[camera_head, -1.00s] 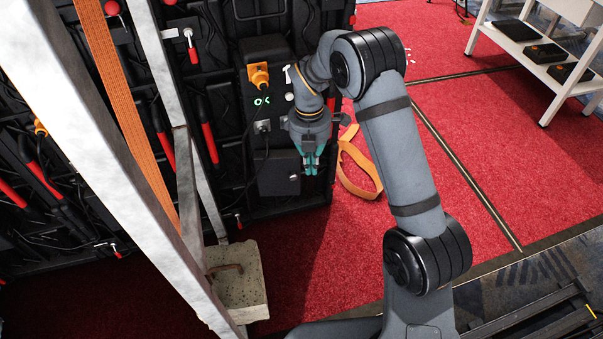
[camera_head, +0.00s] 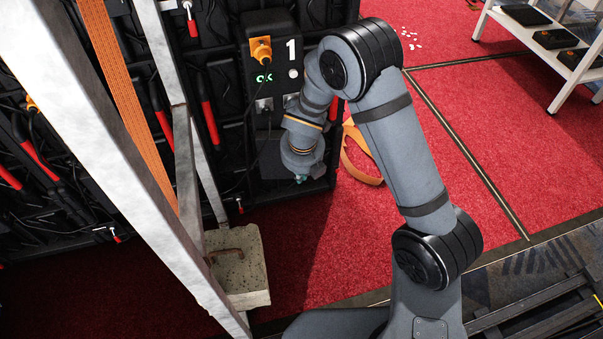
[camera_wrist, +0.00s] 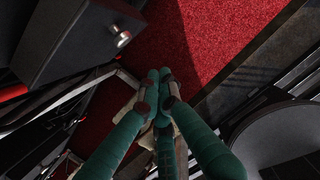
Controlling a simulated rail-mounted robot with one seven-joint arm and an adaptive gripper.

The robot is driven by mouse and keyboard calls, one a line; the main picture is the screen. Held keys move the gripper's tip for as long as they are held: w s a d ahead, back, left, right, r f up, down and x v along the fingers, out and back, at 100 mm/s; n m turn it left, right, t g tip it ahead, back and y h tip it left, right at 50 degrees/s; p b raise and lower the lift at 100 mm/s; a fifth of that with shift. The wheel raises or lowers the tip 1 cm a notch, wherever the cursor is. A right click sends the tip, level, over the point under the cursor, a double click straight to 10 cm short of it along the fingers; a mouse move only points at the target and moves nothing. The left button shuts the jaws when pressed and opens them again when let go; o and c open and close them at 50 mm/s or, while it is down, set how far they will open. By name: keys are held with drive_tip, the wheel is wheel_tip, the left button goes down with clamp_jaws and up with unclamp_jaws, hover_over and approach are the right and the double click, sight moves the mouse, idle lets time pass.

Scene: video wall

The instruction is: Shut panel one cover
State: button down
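Panel one (camera_head: 270,62) is a black unit with a white "1", a green "OK" and an orange plug (camera_head: 261,50). Its dark cover, with a silver knob, shows at the upper left of the wrist view (camera_wrist: 75,42). In the head view my wrist hides much of the cover area, and I cannot tell how far open the cover is. My gripper (camera_head: 302,179) is low in front of the panel, mostly hidden by the wrist. In the wrist view its teal fingers (camera_wrist: 159,76) meet at the tips with nothing between them, to the lower right of the knob and apart from it.
A grey metal upright (camera_head: 110,130) and an orange strap (camera_head: 125,105) stand to the left. A concrete weight (camera_head: 245,275) sits below on the floor. An orange loop (camera_head: 360,160) lies on the red carpet, right of the panel. A white shelf (camera_head: 548,50) stands at upper right.

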drive_tip(key=w+p, duration=0.1)
drive_tip(key=w, duration=0.1)
drive_tip(key=w+p, duration=0.1)
drive_tip(key=w, duration=0.1)
drive_tip(key=shift+w+a+f, duration=0.1)
drive_tip(key=shift+a+f, duration=0.05)
